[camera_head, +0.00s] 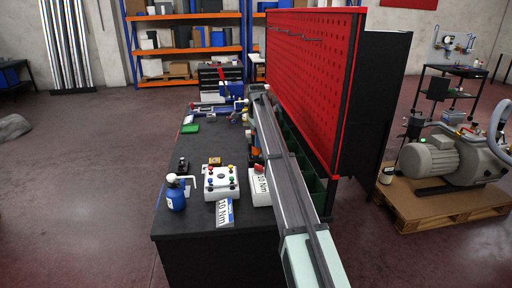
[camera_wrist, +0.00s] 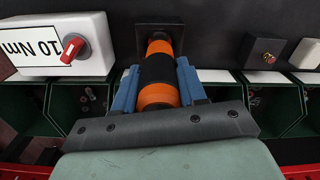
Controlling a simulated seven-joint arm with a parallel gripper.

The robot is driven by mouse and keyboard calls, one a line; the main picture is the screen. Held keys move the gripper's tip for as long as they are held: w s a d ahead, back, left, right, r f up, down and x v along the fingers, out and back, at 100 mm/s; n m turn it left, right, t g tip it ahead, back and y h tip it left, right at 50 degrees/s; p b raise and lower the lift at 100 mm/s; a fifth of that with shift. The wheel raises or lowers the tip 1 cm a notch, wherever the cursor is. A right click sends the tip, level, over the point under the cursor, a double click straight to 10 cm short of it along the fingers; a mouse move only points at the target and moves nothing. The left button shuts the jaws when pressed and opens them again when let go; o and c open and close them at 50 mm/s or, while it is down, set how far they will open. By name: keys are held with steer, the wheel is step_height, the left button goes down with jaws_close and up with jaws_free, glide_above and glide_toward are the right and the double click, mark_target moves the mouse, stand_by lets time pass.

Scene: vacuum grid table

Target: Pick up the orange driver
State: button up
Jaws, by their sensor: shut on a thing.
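The orange driver (camera_wrist: 157,70), orange with a black middle band, lies in the centre of the wrist view. My gripper (camera_wrist: 157,88) is shut on it, with one blue finger on each side of its body. The far end of the driver meets a dark square block (camera_wrist: 146,22); whether it still sits in that block I cannot tell. In the camera_head view my arm crosses the bench, and I cannot make out the fingers there.
A white 10 Nm box (camera_wrist: 90,48) with a red knob is left of the driver. Green bins (camera_wrist: 270,108) lie on both sides. A dark block (camera_wrist: 265,52) stands at right.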

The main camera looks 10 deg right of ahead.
steer(key=c, duration=0.6)
steer(key=shift+r, duration=0.2)
step_height(320, 180, up, 8)
steer(key=shift+w+a+r, duration=0.1)
steer(key=s+a+r+n, duration=0.1)
steer(key=s+a+r, duration=0.3)
steer(key=s+a, duration=0.55)
steer(key=shift+m, duration=0.5)
steer(key=s, duration=0.2)
steer(key=s+a, duration=0.1)
steer(key=s, duration=0.1)
steer(key=s+a+f, duration=0.1)
steer(key=s, duration=0.2)
steer(key=shift+s+f, duration=0.1)
steer(key=shift+d, duration=0.1)
